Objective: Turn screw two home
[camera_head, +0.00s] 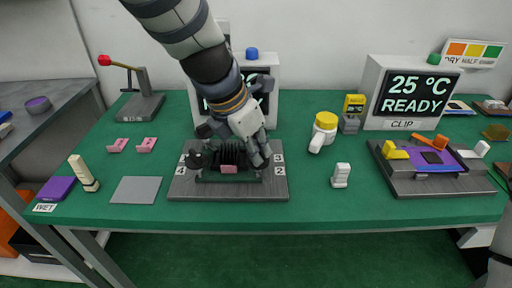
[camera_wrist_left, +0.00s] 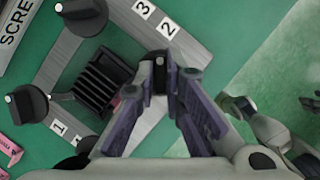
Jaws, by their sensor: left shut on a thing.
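The black finned block (camera_head: 232,153) sits in the middle of a dark grey fixture plate (camera_head: 228,188) with number labels at its sides; its fins also show in the wrist view (camera_wrist_left: 103,82). My left gripper (camera_wrist_left: 161,62) points down at the plate corner beside label 2 (camera_wrist_left: 168,27); it also shows in the head view (camera_head: 264,158). Its fingers are shut on screw two's knob, which they mostly hide. Two other black knobs show in the wrist view, one near the top (camera_wrist_left: 82,15) and one at left (camera_wrist_left: 25,104).
A grey display box (camera_head: 268,82) stands behind the fixture. A grey mat (camera_head: 136,190) and pink clips (camera_head: 146,144) lie left. The green table front is clear.

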